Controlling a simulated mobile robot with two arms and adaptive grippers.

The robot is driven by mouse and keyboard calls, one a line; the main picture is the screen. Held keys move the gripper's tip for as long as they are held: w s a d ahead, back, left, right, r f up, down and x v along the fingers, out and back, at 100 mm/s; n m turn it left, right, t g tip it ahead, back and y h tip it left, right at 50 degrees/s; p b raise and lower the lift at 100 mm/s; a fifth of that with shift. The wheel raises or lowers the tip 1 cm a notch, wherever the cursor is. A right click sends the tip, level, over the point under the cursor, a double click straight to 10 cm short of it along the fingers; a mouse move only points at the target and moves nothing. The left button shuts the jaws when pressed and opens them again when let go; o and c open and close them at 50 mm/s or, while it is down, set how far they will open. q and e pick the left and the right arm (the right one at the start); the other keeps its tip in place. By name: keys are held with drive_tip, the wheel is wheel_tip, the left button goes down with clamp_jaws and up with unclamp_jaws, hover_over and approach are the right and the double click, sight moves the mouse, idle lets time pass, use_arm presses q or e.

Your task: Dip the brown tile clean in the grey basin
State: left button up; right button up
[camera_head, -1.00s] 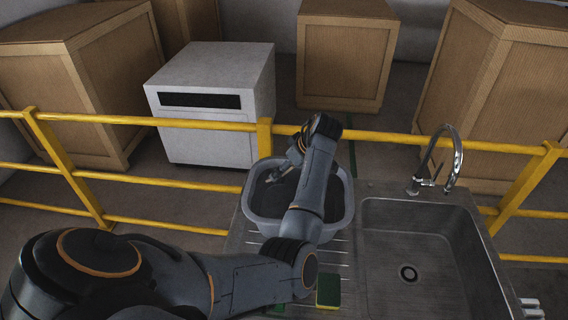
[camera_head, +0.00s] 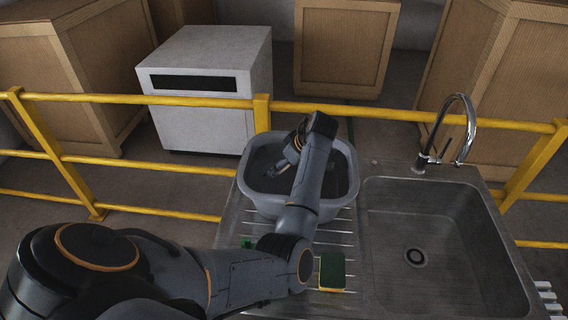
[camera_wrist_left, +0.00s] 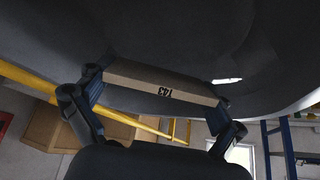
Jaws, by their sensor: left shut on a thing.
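The grey basin (camera_head: 257,204) stands on the ribbed drainboard left of the sink. My left arm reaches over its near rim, and my left gripper (camera_head: 281,168) is down inside it. In the left wrist view my left gripper (camera_wrist_left: 156,106) is shut on the brown tile (camera_wrist_left: 140,76), one finger at each end. The tile's edge carries a dark printed number that reads upside down. The basin's dark wall (camera_wrist_left: 60,50) fills the upper part of that view. The tile's faces are mostly hidden, and I cannot tell whether it touches water. My right gripper is not in view.
A metal sink (camera_head: 440,230) with a curved tap (camera_head: 466,130) lies right of the basin. A green and yellow sponge (camera_head: 332,270) lies on the drainboard near my forearm. A yellow railing (camera_head: 400,112) runs behind, with a white appliance (camera_head: 205,85) and wooden crates (camera_head: 343,45) beyond.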

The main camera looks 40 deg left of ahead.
use_arm(q)
wheel_tip(320, 180, down, 5)
drive_tip(key=b, duration=0.3)
drive_tip(key=shift+r+b, duration=0.1)
drive_tip(key=shift+b, duration=0.3)
drive_tip(key=shift+f+b, duration=0.75)
drive_tip(key=shift+f, duration=0.1)
drive_tip(key=shift+r, duration=0.1)
wheel_tip(320, 180, up, 8)
drive_tip(key=p, duration=0.7)
drive_tip(key=shift+r+p, duration=0.1)
drive_tip(key=shift+p, duration=0.2)
wheel_tip(320, 180, up, 9)
drive_tip(key=p, duration=0.7)
drive_tip(key=shift+p, duration=0.35)
